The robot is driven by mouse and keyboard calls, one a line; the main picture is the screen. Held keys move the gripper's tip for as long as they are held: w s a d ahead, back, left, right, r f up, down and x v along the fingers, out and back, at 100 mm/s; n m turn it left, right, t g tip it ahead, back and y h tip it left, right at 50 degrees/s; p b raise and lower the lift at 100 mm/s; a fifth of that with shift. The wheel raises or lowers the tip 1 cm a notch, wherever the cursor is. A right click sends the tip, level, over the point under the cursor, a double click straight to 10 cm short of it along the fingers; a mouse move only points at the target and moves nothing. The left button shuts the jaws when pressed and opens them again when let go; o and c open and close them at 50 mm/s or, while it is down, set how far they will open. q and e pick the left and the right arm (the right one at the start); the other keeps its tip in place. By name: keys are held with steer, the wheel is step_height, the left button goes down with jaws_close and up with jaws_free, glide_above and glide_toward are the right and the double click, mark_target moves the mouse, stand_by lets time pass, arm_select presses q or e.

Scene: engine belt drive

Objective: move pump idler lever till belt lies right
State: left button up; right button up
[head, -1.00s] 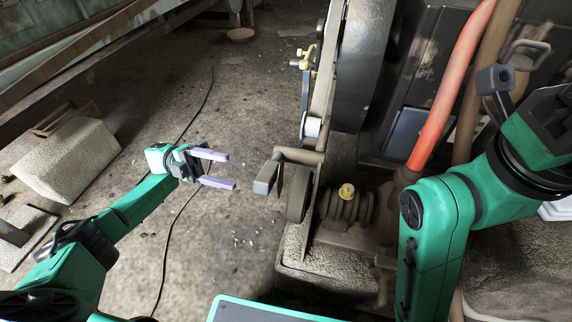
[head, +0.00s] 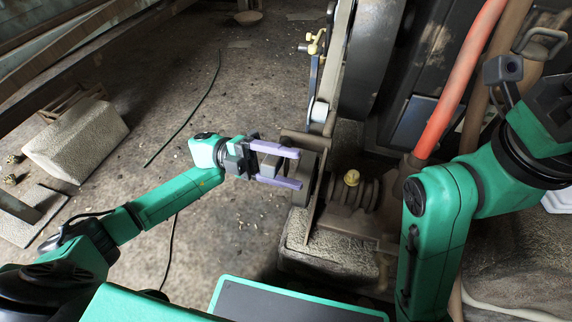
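The grey block-like handle of the idler lever (head: 269,166) lies between the two lilac fingers of my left gripper (head: 290,168). The fingers are apart, one on its far side and one on its near side; I cannot tell whether they touch it. The lever's brown arm (head: 304,138) runs right from there towards the small pale roller (head: 318,112). The belt (head: 336,62) shows edge-on as a band running up beside the big dark wheel. The pump pulley (head: 304,180) is partly hidden by the gripper. How the belt sits on the pulleys is unclear. My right gripper is out of view.
A yellow-capped ribbed fitting (head: 352,178) stands right of the pulley. The big dark wheel (head: 374,60) and a red hose (head: 462,75) rise behind. A concrete block (head: 76,140) lies at the left.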

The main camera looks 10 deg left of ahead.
arm_select(q)
jaws_close()
stand_by(1.3)
